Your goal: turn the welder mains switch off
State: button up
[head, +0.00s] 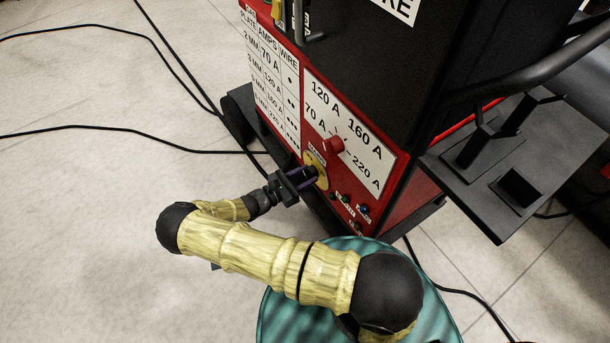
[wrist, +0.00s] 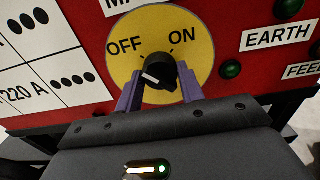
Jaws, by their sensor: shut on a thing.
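The mains switch is a black rotary knob (wrist: 157,66) on a round yellow plate (wrist: 200,72) marked OFF at upper left and ON at upper right. A short white mark shows on the knob's lower-left face; I cannot tell for sure which word the knob points to. The yellow plate (head: 321,183) also shows in the head view, low on the red front of the welder, with the knob hidden by my gripper. My gripper (wrist: 159,80) has its purple fingers on either side of the knob, shut on it. In the head view my gripper (head: 308,174) reaches the plate from the left.
A red current knob (head: 333,146) sits just above the switch. Green and blue sockets (head: 346,198) are at its lower right, with a green one marked EARTH (wrist: 231,69). A dark shelf (head: 500,165) juts out at right. Black cables (head: 130,130) lie on the tiled floor.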

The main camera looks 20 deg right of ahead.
jog(key=shift+f, duration=0.1)
jog(key=o, duration=1)
jog(key=p+v, duration=0.1)
jog(key=v, duration=1.6)
jog(key=shift+a+p, duration=0.2)
jog(key=shift+p, duration=0.1)
jog(key=shift+s+d, duration=0.1)
